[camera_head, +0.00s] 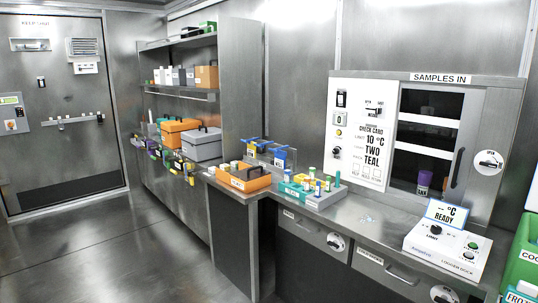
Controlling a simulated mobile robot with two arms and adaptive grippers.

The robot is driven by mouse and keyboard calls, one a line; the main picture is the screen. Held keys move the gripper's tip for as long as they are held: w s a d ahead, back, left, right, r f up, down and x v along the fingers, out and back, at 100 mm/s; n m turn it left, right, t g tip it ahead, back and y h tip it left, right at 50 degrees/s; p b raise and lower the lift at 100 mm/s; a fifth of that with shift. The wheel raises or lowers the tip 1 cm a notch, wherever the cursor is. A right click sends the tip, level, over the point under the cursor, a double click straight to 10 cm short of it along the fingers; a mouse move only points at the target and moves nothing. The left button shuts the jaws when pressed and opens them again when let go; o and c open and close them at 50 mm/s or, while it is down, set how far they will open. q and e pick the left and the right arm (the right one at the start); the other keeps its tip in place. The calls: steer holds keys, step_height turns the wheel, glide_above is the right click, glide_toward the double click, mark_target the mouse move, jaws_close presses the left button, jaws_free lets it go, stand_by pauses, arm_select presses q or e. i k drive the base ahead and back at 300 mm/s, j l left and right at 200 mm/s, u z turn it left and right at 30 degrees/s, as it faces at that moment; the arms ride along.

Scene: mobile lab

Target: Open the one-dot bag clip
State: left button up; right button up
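Behind the orange tray stand two clear bag-like items with blue tops that look like clips. The left blue clip (254,141) and the right blue clip (279,149) sit close together at the bench's back edge. They are too small for me to count any dots or tell whether either clip is open or shut. Neither of my grippers shows in the head view.
A READY logger dock (443,245) is at right, near the SAMPLES IN hatch (473,150). The bench between rack and dock is mostly clear. Shelves hold boxes at left.

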mark_target(280, 149)
steer(key=i+j+z, duration=0.1)
steer(key=i+j, duration=0.45)
steer(key=i+j+z, duration=0.15)
steer(key=i+j, duration=0.15)
steer(key=j, duration=0.15)
steer(key=i+j, duration=0.25)
steer(key=j, duration=0.15)
steer(key=i+j+z, duration=0.15)
steer(key=i+j, duration=0.35)
steer(key=j, duration=0.3)
steer(key=i+j+z, duration=0.15)
steer(key=j, duration=0.25)
steer(key=i, duration=0.1)
